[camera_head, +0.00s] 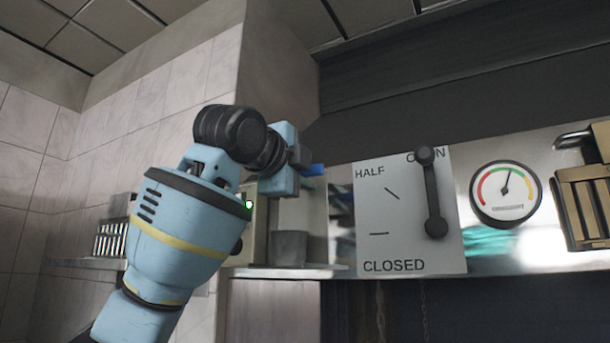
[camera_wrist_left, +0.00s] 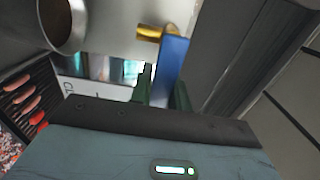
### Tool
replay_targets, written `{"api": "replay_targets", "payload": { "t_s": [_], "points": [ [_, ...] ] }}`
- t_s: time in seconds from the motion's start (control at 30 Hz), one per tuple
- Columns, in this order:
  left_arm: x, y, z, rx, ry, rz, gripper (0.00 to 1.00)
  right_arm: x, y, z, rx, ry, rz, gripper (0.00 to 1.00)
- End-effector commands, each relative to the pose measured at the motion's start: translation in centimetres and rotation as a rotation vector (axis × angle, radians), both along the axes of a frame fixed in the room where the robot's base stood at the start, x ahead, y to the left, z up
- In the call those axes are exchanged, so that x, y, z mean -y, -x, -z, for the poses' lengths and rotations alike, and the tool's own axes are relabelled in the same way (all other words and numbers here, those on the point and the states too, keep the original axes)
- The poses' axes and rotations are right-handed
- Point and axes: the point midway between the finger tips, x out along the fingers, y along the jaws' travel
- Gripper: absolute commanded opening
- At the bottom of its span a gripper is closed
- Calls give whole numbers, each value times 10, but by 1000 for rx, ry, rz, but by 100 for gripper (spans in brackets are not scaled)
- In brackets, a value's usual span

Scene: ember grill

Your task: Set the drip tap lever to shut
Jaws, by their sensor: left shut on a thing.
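The drip tap's blue lever (camera_wrist_left: 173,68) extends from a brass fitting (camera_wrist_left: 150,32) in the left wrist view. My left gripper (camera_wrist_left: 163,86) is shut on this lever, with a dark green finger on each side of it. In the head view, a small blue end of the lever (camera_head: 313,170) shows just right of my left gripper (camera_head: 299,168). The brass fitting is hidden there. Any shut marking for this tap cannot be made out. My right gripper is not in view.
A white panel (camera_head: 384,232) marked OPEN, HALF and CLOSED carries a black lever (camera_head: 431,195), pointing up at OPEN. A round gauge (camera_head: 505,210) is to its right. A grey cup (camera_head: 290,248) stands on a ledge below my gripper. A grill with sausages (camera_wrist_left: 22,100) shows at left.

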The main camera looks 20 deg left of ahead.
Motion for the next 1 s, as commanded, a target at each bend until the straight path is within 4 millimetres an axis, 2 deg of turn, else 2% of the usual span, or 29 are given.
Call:
{"api": "replay_targets", "payload": {
  "t_s": [0.1,0.13,0.3,0.67,1.0],
  "points": [
    [0,-1,1,-2,-3,0,0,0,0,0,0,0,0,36],
    [0,-1,1,-2,-3,0,20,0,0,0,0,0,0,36],
    [0,-1,1,-2,-2,0,40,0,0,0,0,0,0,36],
    [0,6,0,1,-1,0,40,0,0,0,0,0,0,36],
    [-5,55,0,2,-3,0,40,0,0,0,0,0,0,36]
  ]
}}
